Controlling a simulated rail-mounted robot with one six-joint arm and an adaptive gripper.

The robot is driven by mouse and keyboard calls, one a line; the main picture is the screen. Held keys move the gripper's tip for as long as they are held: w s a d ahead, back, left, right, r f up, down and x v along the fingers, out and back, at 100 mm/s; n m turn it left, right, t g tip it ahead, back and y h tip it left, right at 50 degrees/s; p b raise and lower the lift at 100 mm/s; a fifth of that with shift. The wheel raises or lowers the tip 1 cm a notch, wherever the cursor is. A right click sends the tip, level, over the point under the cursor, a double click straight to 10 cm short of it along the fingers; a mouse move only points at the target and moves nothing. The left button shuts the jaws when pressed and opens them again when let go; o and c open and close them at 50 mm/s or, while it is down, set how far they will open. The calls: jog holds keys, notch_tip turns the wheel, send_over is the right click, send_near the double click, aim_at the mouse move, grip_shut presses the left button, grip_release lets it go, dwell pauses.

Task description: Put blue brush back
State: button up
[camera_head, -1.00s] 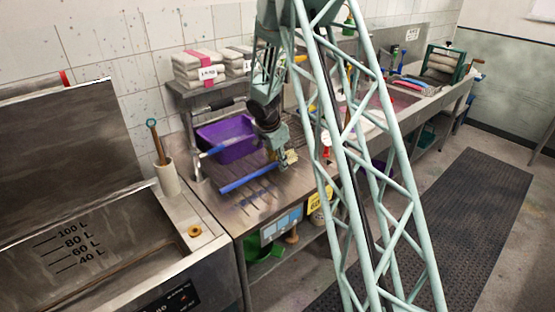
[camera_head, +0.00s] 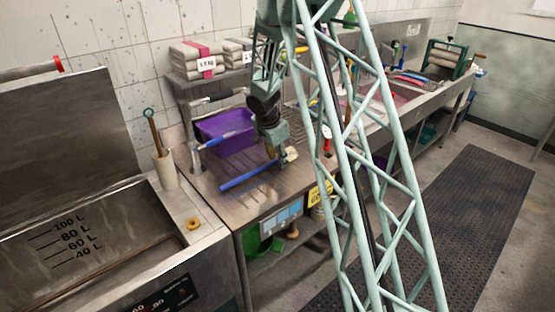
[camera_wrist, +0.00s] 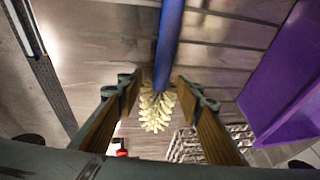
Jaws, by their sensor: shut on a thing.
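The blue brush has a long blue handle (camera_head: 248,178) and cream bristles (camera_head: 291,154). In the head view it is low over the ribbed steel drainboard (camera_head: 232,172), its handle pointing to the lower left; I cannot tell whether it touches the board. My gripper (camera_head: 280,155) is shut on the brush near the bristle end. In the wrist view, the blue handle (camera_wrist: 169,40) runs up from between my fingertips (camera_wrist: 158,84), and the bristles (camera_wrist: 156,110) lie between the fingers.
Folded cloths (camera_head: 192,62) lie on a shelf above. An open steel vat (camera_head: 90,240) and a white holder (camera_head: 165,170) are at the left. A sink lies to the right.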

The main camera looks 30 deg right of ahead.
jog(key=o, duration=0.9)
jog(key=shift+r, duration=0.15)
jog(key=shift+v, duration=5.85)
jog(key=shift+r, duration=0.15)
